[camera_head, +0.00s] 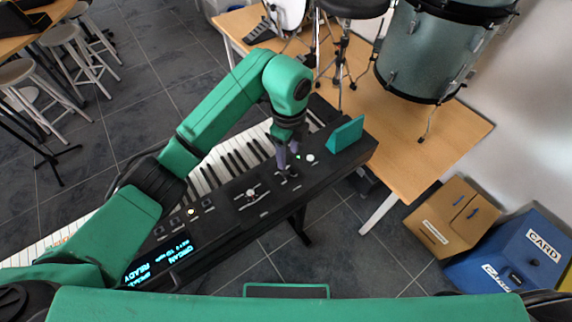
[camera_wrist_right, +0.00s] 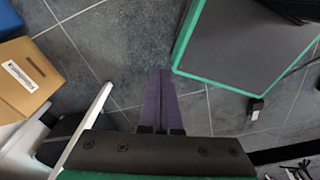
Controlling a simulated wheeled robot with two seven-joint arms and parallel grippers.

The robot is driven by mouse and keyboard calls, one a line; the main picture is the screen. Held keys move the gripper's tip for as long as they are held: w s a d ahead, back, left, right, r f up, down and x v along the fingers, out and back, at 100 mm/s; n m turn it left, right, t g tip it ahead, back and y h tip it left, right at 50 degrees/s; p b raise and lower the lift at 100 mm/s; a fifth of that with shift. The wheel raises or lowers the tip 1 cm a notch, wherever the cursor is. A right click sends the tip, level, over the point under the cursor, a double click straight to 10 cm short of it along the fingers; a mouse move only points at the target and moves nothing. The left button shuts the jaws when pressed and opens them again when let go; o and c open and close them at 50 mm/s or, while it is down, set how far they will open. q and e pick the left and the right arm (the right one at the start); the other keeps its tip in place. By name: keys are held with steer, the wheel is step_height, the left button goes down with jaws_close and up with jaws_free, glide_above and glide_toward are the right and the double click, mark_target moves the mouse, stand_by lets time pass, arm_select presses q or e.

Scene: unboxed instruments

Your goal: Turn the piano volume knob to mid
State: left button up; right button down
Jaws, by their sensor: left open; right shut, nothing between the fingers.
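The black electronic piano (camera_head: 235,225) runs diagonally across the head view, with its keys on the far side and a lit blue display at the lower left. Its control panel bears several small knobs and buttons; I cannot read which one is the volume knob. My left gripper (camera_head: 288,168) is open and points down at the right part of the panel, around or just above a small dark control. I cannot tell if it touches. A white round control (camera_head: 310,158) is just right of it. My right gripper (camera_wrist_right: 162,112) is shut and empty, over the floor.
A teal block (camera_head: 346,134) stands on the piano's right end. A wooden table (camera_head: 420,150) with drums (camera_head: 425,55) is behind. Stools (camera_head: 65,35) are at the far left.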

mark_target(286, 171)
arm_select(q)
steer(key=f, duration=0.2)
steer(key=f+p, duration=0.1)
steer(key=f, duration=0.4)
steer(key=shift+w+a+f, duration=0.4)
steer(key=shift+d+f, duration=0.1)
steer(key=shift+f, duration=0.15)
steer(key=shift+s, duration=0.15)
steer(key=shift+c, duration=0.6)
jaws_close()
arm_select(e)
steer(key=shift+w+a+r, duration=0.25)
steer(key=shift+w+r, duration=0.1)
steer(key=shift+r, duration=0.15)
steer(key=shift+w+a+r, duration=0.2)
steer(key=shift+w+r, duration=0.1)
steer(key=shift+r, duration=0.2)
arm_select(q)
steer(key=shift+f, duration=0.1)
arm_select(e)
steer(key=shift+f, duration=0.1)
